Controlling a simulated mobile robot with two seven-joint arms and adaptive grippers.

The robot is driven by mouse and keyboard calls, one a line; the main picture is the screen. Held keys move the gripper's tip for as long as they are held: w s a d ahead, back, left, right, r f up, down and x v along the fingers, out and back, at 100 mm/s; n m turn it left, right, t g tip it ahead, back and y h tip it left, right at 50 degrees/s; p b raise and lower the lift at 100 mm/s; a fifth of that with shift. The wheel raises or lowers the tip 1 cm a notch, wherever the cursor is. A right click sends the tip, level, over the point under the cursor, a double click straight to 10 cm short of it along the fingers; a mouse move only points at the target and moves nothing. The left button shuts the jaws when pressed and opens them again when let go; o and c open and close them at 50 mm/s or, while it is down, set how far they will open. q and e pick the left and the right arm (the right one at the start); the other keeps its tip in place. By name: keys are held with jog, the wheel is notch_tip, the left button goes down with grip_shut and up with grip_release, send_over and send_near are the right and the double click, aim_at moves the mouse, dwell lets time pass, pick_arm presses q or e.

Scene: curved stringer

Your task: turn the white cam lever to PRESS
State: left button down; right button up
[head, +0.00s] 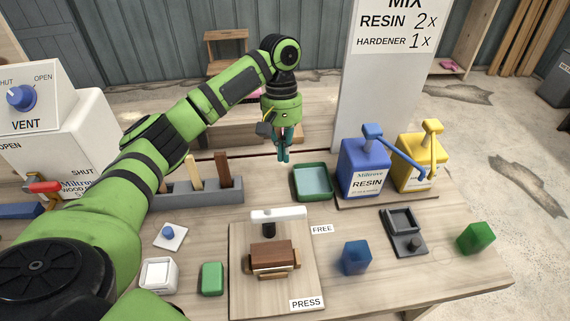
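The white cam lever (278,214) lies across the top of a wooden press board (245,298), over a dark pivot. Its long end points right, towards the FREE label (322,229). The PRESS label (306,304) is at the board's front right corner. A brown block with wooden strips (272,258) sits on the board in front of the lever. My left gripper (284,157) points down beyond the lever, above the back of the table and apart from the lever. Its fingertips look close together, but the gap is unclear; no held object shows. My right gripper is out of view.
A green tray (312,182) stands behind the lever to the right. Blue RESIN (364,170) and yellow (418,165) pump containers stand farther right. A grey tool rack (205,192) is on the left. A blue cup (356,257) stands right of the board.

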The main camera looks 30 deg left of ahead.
aim_at(279, 215)
pick_arm(q)
jog(key=s+d+f+p, duration=0.1)
jog(key=f, duration=0.1)
jog(key=s+d+f+p, duration=0.1)
jog(key=s+f, duration=0.1)
jog(key=f, duration=0.1)
jog(key=s+d+f+p, duration=0.1)
jog(key=f+p, duration=0.1)
jog(key=f, duration=0.1)
jog(key=shift+s+d+f, duration=0.1)
jog(key=shift+s+d, duration=0.15)
jog(key=shift+s, duration=0.15)
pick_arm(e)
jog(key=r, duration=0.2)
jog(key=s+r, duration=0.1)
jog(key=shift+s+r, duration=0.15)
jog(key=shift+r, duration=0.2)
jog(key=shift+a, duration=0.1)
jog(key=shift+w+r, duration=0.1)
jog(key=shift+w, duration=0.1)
